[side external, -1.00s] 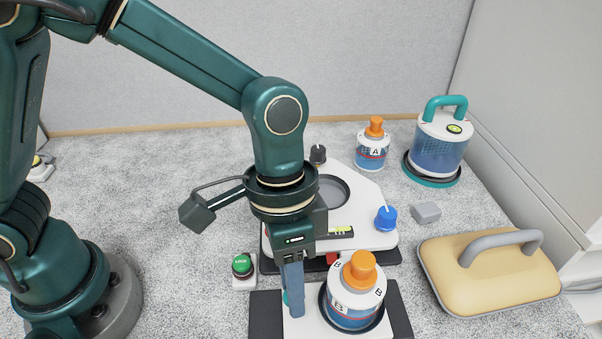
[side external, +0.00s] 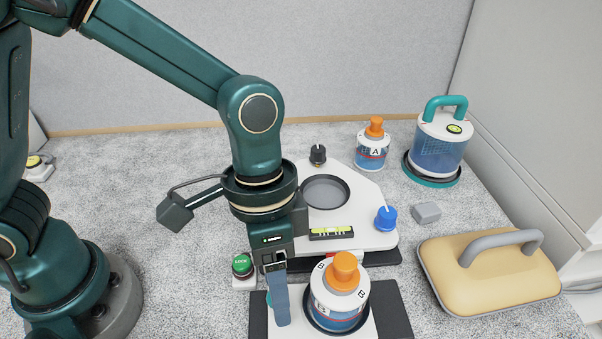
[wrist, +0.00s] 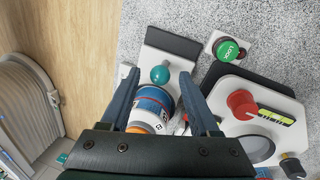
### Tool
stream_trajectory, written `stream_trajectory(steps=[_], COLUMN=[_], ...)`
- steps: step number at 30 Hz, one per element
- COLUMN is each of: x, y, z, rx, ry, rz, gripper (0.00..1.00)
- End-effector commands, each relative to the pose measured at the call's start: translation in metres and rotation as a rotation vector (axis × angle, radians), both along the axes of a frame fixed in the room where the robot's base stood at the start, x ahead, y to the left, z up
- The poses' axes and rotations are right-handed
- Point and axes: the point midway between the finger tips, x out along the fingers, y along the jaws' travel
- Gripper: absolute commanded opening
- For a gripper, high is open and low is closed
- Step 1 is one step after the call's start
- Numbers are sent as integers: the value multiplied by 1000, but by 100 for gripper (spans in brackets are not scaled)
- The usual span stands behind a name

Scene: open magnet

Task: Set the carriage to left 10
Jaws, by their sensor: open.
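The carriage (side external: 297,325) is a white plate on a dark rail (side external: 393,305) and carries bottle B (side external: 336,300), which has an orange cap. A teal knob (wrist: 160,74) stands on the carriage beside the bottle. It shows only in part behind my finger in the side view (side external: 267,299). My gripper (side external: 280,318) is low over the carriage, left of the bottle. In the wrist view its open fingers (wrist: 159,74) lie on either side of the knob; contact cannot be told. A scale for the carriage position cannot be read.
A green LOCK button (side external: 242,265) stands left of the white station (side external: 367,239). The station has a blue knob (side external: 386,218), a level (side external: 331,233), a round recess (side external: 325,191) and a red knob (wrist: 241,103). Bottle A (side external: 373,148) and a tan handled case (side external: 490,275) stand apart.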

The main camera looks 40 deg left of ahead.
Motion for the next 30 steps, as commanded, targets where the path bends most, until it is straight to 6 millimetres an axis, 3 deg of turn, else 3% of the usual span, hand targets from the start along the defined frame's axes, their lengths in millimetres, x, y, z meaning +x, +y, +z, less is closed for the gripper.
stream_trajectory(steps=[12, 23, 26, 30], x=[6, 6, 13, 23], y=[7, 9, 13, 35], z=[46, 49, 57, 81], rx=[-2, 0, -16, -48], ry=[-4, -3, -29, -114], rz=[2, 4, 32, 114], gripper=[62, 62, 62, 62])
